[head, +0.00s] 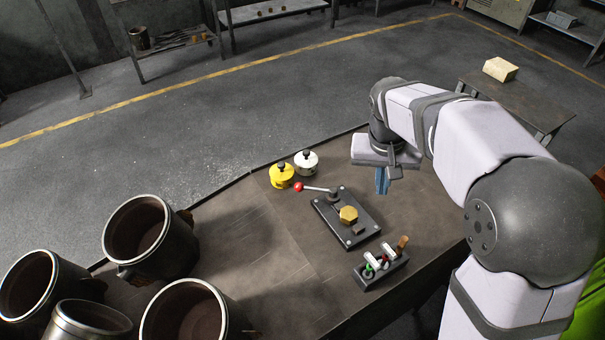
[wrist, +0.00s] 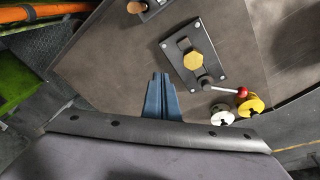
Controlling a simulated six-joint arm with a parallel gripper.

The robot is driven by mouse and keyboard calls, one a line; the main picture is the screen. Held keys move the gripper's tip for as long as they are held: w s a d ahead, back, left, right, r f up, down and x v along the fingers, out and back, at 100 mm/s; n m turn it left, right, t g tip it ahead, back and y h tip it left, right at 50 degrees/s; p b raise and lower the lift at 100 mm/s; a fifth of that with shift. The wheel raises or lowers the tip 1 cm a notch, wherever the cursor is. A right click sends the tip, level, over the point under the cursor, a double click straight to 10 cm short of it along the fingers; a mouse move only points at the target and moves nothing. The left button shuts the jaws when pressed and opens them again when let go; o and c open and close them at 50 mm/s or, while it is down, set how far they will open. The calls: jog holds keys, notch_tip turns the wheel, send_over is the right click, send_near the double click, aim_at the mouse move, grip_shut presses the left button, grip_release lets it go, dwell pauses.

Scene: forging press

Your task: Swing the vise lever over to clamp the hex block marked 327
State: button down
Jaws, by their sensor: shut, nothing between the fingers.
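The vise (head: 345,217) is a dark plate with bolted corners on the table. A brass hex block (head: 348,215) sits on it; its marking is too small to read. The lever (head: 318,189) is a metal rod with a red ball knob (head: 298,187), pointing left toward the yellow canister. In the wrist view the hex block (wrist: 193,61) and the red knob (wrist: 241,91) both show, right of my fingers. My gripper (head: 382,188) is shut and empty, above the table to the right of the vise, apart from it. Its blue fingers (wrist: 161,80) are together in the wrist view.
A yellow canister (head: 282,176) and a white canister (head: 306,162) stand close to the red knob. Several dark buckets (head: 150,237) stand at the left. The table between buckets and vise is clear.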

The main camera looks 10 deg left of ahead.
jog(key=w+a+m+t, duration=0.1)
jog(key=w+a, duration=0.2)
jog(key=a, duration=0.7)
jog(key=w+a+m+t, duration=0.1)
jog(key=w+a, duration=0.3)
jog(key=a, duration=0.6)
jog(key=shift+r+m+y+b, duration=0.3)
jog(key=shift+r+m+b, duration=0.1)
jog(key=shift+r+b, duration=0.05)
jog(key=shift+f, duration=0.1)
jog(key=p+x, duration=0.4)
jog(key=x, duration=0.5)
jog(key=shift+w+d+f, duration=0.1)
jog(key=shift+d+f, duration=0.05)
jog(key=shift+f, duration=0.05)
jog(key=shift+s+f, duration=0.15)
jog(key=shift+s, duration=0.15)
jog(key=shift+s+a+f+p, duration=0.1)
jog(key=shift+s+a+p, duration=0.1)
jog(key=shift+s+p, duration=0.3)
jog(key=shift+s+a+f+p, duration=0.15)
jog(key=shift+s+p, duration=0.15)
jog(key=shift+s, duration=0.45)
jog(key=shift+s+a+f, duration=0.1)
jog(key=shift+s+f, duration=0.1)
jog(key=shift+s, duration=0.1)
jog(key=shift+s, duration=0.1)
